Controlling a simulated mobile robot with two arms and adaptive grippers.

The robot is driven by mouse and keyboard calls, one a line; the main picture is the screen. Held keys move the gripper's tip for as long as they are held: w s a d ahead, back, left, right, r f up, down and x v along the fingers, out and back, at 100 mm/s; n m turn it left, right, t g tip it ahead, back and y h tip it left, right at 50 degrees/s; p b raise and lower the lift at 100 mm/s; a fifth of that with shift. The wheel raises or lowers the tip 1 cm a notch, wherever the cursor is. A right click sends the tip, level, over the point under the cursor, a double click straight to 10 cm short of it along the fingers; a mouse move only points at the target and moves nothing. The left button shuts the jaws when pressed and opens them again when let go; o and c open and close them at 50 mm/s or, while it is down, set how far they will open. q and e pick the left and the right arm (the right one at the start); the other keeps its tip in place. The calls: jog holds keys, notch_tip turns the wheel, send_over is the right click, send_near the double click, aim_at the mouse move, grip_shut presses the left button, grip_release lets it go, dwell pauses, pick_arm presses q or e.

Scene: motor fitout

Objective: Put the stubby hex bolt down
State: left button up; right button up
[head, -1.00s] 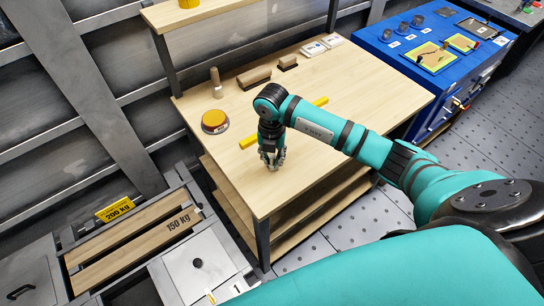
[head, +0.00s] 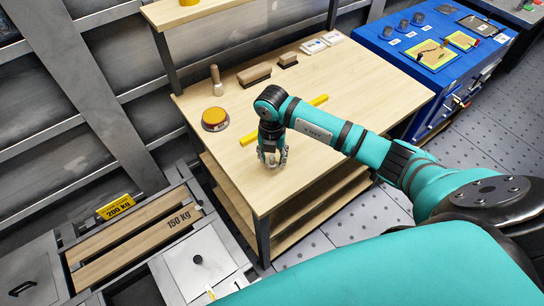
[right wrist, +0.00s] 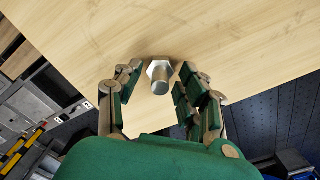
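The stubby hex bolt (right wrist: 160,76) is silver-grey and shows in the right wrist view between the fingers of my right gripper (right wrist: 158,84). Its hex head is against the wooden tabletop and its short shank points toward the camera. A gap shows on each side of the bolt, so the fingers are apart and not gripping it. In the head view my right gripper (head: 272,162) points down at the near left part of the workbench (head: 330,170); the bolt is hard to make out there. My left gripper is not in view.
A yellow bar (head: 318,101) lies just behind the gripper. A round orange-topped item (head: 214,118), a wooden-handled tool (head: 216,78) and brown brushes (head: 254,75) stand farther back. A blue cabinet (head: 385,46) adjoins on the right. The bench's front edge is close.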

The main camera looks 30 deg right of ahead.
aim_at(272, 156)
jog(key=shift+r, duration=0.55)
notch_tip(272, 156, up, 10)
jog(key=b, duration=0.2)
jog(key=shift+f+b, duration=0.2)
jog(key=shift+b, duration=0.1)
jog(key=shift+r, duration=0.75)
jog(key=shift+a, duration=0.1)
